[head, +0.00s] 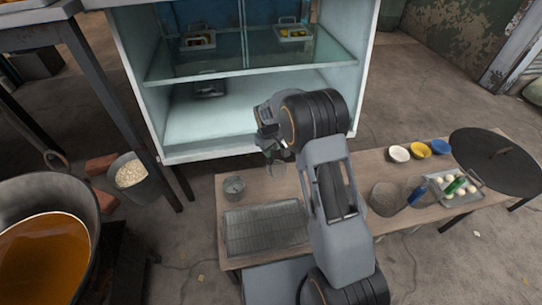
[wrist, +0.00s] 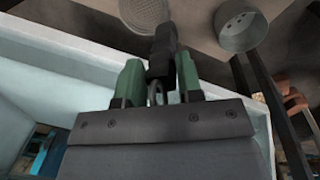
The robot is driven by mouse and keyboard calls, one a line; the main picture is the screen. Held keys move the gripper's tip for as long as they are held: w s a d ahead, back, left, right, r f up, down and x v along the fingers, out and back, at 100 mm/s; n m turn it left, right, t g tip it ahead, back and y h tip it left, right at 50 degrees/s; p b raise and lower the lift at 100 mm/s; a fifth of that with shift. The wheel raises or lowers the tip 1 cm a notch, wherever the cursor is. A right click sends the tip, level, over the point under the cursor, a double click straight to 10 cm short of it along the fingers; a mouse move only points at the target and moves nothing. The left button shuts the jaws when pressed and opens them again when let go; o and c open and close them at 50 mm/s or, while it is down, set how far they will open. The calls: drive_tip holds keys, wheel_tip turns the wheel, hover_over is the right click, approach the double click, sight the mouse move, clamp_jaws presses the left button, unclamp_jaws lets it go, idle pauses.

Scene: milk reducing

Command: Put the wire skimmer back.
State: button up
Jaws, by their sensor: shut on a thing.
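My gripper (head: 271,146) is above the left part of the low wooden bench, in front of the glass cabinet. In the wrist view its green fingers (wrist: 160,78) are shut on the dark handle of the wire skimmer (wrist: 162,50). The skimmer's round mesh head (wrist: 146,12) points away from the gripper, partly cut off by the top of the picture. In the head view the skimmer is small and hard to make out below the gripper. A small grey metal cup (wrist: 242,28) is to the right of the skimmer head in the wrist view; it also shows on the bench (head: 233,187).
A wire rack tray (head: 265,228) lies on the wooden bench (head: 345,178). Farther right are small bowls (head: 420,150), a tray of eggs (head: 453,187) and a black lid (head: 497,162). The glass cabinet (head: 240,155) stands close behind. A vat of orange liquid (head: 45,250) is at left.

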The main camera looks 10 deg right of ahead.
drive_tip(key=shift+w+d+f, duration=0.1)
drive_tip(key=shift+w+f, duration=0.15)
drive_tip(key=shift+f, duration=0.05)
drive_tip(key=shift+w+f+b, duration=0.2)
drive_tip(key=shift+f+b, duration=0.35)
drive_tip(key=shift+f, duration=1.3)
drive_tip(key=o, duration=1)
drive_tip(key=shift+c, duration=0.2)
